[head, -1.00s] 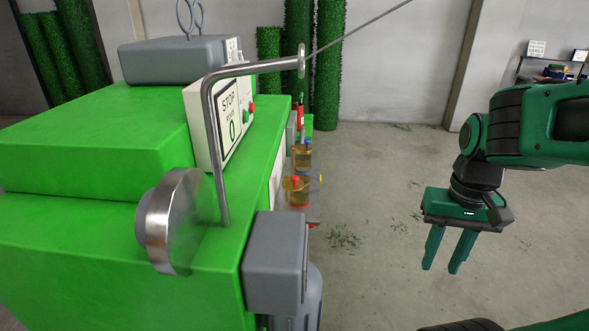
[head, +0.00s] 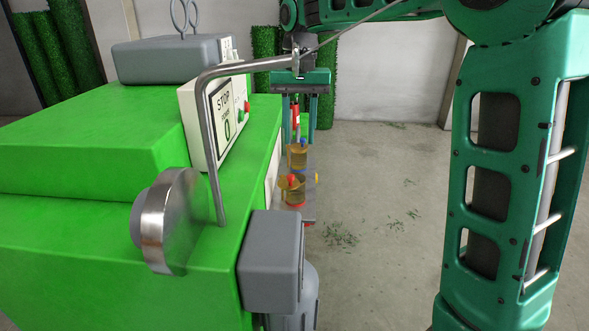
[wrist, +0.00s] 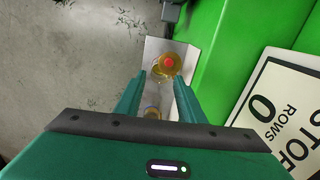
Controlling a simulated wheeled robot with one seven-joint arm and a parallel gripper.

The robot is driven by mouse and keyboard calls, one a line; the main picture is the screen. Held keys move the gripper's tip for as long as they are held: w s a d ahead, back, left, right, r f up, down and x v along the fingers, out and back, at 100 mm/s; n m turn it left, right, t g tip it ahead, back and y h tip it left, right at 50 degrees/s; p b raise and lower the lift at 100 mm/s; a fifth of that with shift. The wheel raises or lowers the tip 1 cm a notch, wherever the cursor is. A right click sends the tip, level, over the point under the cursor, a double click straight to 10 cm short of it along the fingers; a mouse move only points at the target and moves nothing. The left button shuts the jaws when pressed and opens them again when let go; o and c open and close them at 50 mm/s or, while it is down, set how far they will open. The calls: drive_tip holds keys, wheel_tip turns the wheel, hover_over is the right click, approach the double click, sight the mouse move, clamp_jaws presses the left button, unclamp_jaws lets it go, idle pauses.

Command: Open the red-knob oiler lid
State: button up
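The red-knob oiler (head: 293,190) is an amber cup on a grey ledge at the side of the green machine. Its red knob also shows in the wrist view (wrist: 168,62), just beyond my fingertips. Whether its lid is raised is hard to tell. A second amber oiler (head: 297,157) stands behind it; it appears partly in the wrist view (wrist: 152,113), between my fingers, with a bit of blue. My gripper (head: 299,138) points down above the ledge, near the rear oiler. In the wrist view its fingers (wrist: 159,78) are apart with nothing held.
The green machine (head: 90,240) fills the left. A bent metal rod (head: 211,140) and a grey box (head: 270,260) stand on the near side. A sign panel (wrist: 285,110) is close at the right in the wrist view. The floor (head: 375,200) right of the ledge is mostly clear.

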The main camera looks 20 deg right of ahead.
approach(295, 183)
wheel_tip(295, 183, down, 5)
drive_tip(key=shift+s+f, duration=0.1)
idle(0.5)
drive_tip(key=shift+c, duration=0.5)
